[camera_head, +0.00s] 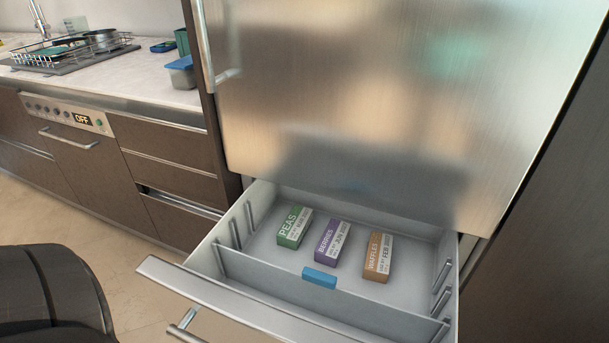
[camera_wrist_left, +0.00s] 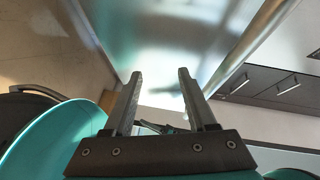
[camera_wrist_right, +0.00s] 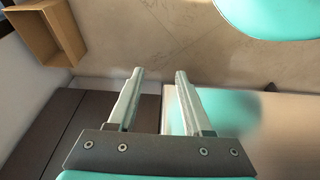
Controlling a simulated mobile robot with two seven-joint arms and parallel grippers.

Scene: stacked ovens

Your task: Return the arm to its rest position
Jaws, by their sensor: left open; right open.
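My left gripper (camera_wrist_left: 158,90) is open and empty in the left wrist view. The steel refrigerator door shows beyond its fingers. My right gripper (camera_wrist_right: 160,85) is open and empty in the right wrist view, with the floor (camera_wrist_right: 150,40) beyond its fingertips. Neither gripper shows in the head view. In the head view, the freezer drawer (camera_head: 215,300) stands pulled open below the steel door (camera_head: 400,100). It holds a green peas box (camera_head: 295,227), a purple berries box (camera_head: 331,243) and an orange waffles box (camera_head: 378,257). A small blue block (camera_head: 319,278) is at its divider.
A counter (camera_head: 130,80) at the left carries a dish rack (camera_head: 70,52) and a blue-lidded container (camera_head: 181,75). A dishwasher (camera_head: 70,130) reads OFF. A dark chair-like shape (camera_head: 55,290) is at the lower left. An open brown box (camera_wrist_right: 45,30) shows in the right wrist view.

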